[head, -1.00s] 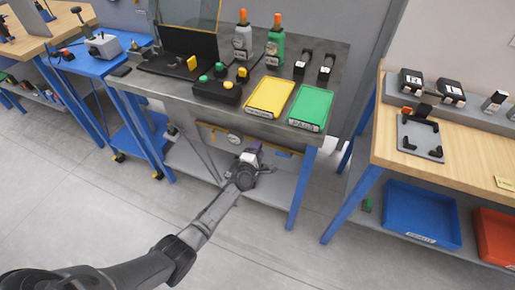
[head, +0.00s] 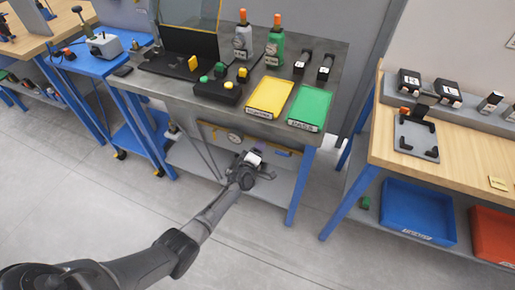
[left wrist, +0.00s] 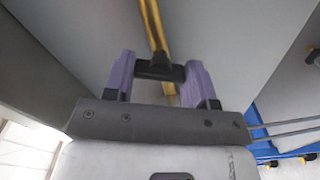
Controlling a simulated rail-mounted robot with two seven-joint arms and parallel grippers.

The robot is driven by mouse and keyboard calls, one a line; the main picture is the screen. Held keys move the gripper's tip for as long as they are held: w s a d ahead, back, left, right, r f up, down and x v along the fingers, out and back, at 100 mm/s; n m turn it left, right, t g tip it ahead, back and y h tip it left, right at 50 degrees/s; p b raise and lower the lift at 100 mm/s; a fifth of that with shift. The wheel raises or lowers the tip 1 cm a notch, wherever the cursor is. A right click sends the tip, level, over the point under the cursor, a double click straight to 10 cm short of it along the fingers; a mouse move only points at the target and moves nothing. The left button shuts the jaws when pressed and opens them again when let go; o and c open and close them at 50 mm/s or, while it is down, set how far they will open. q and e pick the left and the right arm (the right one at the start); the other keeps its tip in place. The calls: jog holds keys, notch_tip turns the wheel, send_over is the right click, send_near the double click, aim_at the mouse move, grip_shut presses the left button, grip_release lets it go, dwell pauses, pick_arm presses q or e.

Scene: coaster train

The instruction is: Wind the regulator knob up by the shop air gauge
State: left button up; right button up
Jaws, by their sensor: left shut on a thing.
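The shop air gauge (head: 234,138) is a small round white dial on the panel under the grey bench, beside a brass pipe. My left gripper (head: 260,146) reaches under the bench top, just right of the gauge. In the left wrist view its purple fingers (left wrist: 160,76) are shut on a black knob (left wrist: 160,70), one finger at each end. The brass pipe (left wrist: 152,25) runs behind the knob. The gauge's needle is too small to read in the head view. My right gripper is not in view.
The grey bench (head: 150,85) overhangs my left arm, with a lower shelf (head: 215,180) beneath it. Yellow (head: 270,96) and green (head: 309,107) trays lie on top. A wooden bench (head: 470,150) with a blue bin (head: 418,212) below stands right. The floor in front is clear.

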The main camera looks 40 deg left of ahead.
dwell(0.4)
pick_arm(q)
jog(key=o, duration=0.9)
jog(key=shift+o, duration=0.2)
jog(key=p+v, duration=0.5)
jog(key=v, duration=0.8)
jog(key=shift+s+d, duration=0.15)
jog(key=shift+s, duration=0.25)
